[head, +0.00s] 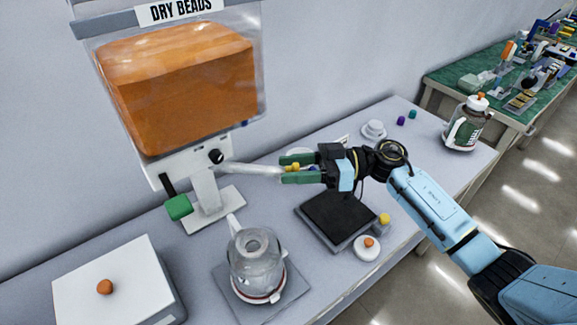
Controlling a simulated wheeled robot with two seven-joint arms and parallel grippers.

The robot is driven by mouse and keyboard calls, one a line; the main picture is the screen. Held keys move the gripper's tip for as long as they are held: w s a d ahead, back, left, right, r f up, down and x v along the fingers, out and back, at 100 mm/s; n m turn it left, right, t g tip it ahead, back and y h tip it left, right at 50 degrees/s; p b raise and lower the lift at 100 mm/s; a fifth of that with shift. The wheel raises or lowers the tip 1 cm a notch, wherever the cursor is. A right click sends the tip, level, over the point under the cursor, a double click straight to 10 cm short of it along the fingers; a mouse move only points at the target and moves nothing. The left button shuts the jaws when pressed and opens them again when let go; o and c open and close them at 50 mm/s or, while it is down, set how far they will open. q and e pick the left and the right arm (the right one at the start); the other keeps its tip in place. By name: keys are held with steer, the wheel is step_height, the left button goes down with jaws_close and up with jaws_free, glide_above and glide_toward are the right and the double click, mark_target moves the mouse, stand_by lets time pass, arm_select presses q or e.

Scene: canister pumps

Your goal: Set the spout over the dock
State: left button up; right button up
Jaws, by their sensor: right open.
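A wall dispenser labelled "DRY BEADS" holds an orange mass (178,85). Its pale spout (245,169) points right from the white valve body, level with my right gripper (297,167). The right gripper's green fingers are open, one on the far side and one on the near side of the spout's yellow-tipped end; contact is unclear. A black-topped square plate (340,216) lies below the gripper, and a clear jar (255,265) stands on a grey square plate (228,285). Which one is the dock, I cannot tell. My left gripper is out of view.
A green-handled lever (178,206) hangs under the dispenser. A white box (135,275) with an orange knob stands front left. A white disc (366,252) with an orange button sits near the front edge. A capped bottle (467,125) stands at the right end.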

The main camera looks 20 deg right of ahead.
steer(key=shift+w+a, duration=0.1)
steer(key=shift+a, duration=0.55)
jaws_close()
